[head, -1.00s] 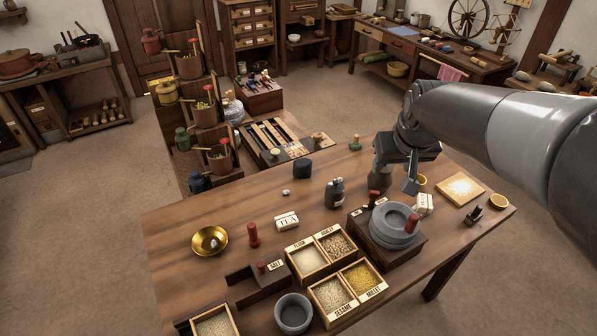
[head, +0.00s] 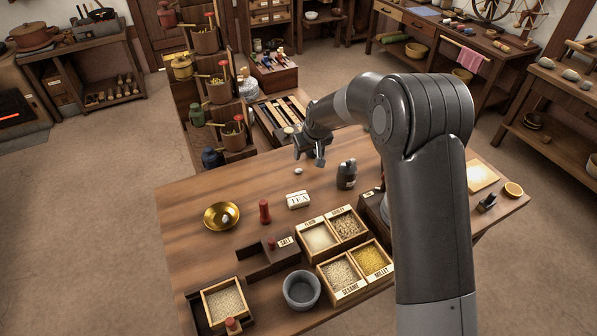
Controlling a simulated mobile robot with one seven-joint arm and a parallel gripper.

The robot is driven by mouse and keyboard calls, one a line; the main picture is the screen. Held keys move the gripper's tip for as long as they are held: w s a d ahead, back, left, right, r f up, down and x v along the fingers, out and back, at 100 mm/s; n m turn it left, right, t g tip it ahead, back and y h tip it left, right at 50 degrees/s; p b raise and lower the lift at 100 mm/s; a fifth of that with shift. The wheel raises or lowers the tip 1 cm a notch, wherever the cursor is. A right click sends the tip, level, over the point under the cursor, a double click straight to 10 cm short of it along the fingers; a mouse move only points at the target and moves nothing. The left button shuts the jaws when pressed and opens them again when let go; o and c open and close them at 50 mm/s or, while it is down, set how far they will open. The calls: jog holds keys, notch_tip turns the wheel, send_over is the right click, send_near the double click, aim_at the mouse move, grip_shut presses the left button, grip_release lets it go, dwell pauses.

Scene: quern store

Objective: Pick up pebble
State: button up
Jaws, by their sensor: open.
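A small pale pebble (head: 298,171) lies on the bare wooden table top, toward the table's back edge. My gripper (head: 309,159) is open and empty, with its fingers pointing down. In the picture it is just above and slightly right of the pebble; its exact height over the table is hard to tell. Another small whitish lump (head: 226,218) sits in the brass bowl (head: 209,222) at the left of the table.
A white TEA block (head: 298,200), a red peg (head: 264,211) and a dark jar (head: 346,174) stand near the pebble. Grain boxes (head: 320,238) and a grey bowl (head: 301,290) are at the front. The left back of the table is clear. My arm hides much of the right side.

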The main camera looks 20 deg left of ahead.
send_over(299, 170)
jog(key=s+d, duration=0.1)
jog(key=d, duration=0.1)
notch_tip(299, 170, down, 6)
jog(key=shift+s+a+f, duration=0.1)
jog(key=shift+s+a, duration=0.05)
jog(key=x, duration=0.5)
jog(key=shift+s, duration=0.3)
jog(key=shift+c, duration=0.4)
jog(key=c, duration=1)
